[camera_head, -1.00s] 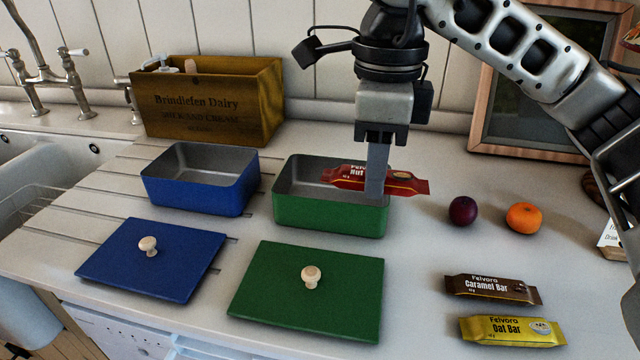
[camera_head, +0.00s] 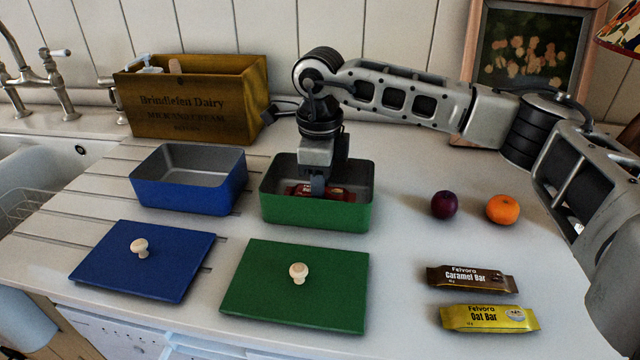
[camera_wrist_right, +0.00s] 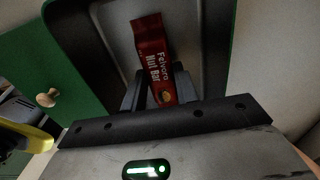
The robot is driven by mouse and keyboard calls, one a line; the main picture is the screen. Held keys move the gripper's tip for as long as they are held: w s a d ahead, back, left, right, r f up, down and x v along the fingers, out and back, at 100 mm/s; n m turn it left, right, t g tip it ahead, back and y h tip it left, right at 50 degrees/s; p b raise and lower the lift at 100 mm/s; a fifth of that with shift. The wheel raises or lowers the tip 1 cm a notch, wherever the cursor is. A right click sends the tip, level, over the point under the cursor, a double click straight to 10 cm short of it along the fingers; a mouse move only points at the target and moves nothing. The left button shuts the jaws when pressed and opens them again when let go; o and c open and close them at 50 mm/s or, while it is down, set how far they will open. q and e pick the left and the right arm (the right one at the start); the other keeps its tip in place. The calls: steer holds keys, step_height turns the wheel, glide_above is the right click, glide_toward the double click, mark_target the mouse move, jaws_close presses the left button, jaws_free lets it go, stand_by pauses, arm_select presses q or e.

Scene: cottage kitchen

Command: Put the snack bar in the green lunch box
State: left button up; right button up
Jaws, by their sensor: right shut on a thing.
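The green lunch box (camera_head: 316,212) stands open on the counter. My right gripper (camera_head: 317,188) reaches down into it from above and is shut on a red nut bar (camera_head: 340,193). The bar is inside the box walls, low in the box; its underside is hidden, so I cannot tell if it touches the floor. In the right wrist view the nut bar (camera_wrist_right: 150,55) sits between the fingers (camera_wrist_right: 155,92) with the box interior behind it. My left gripper is not in view.
A blue lunch box (camera_head: 185,197) stands open to the left. A blue lid (camera_head: 180,265) and a green lid (camera_head: 325,300) lie in front. A caramel bar (camera_head: 470,279), an oat bar (camera_head: 490,318), a plum (camera_head: 444,205) and an orange (camera_head: 502,209) are at right. A wooden crate (camera_head: 190,105) stands behind.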

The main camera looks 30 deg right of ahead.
steer(key=shift+f, duration=0.4)
steer(key=shift+f, duration=0.15)
steer(key=o, duration=1)
steer(key=shift+c, duration=0.2)
step_height(320, 180, up, 12)
steer(key=shift+r+b, duration=0.2)
steer(key=shift+b, duration=0.2)
steer(key=shift+a, duration=0.1)
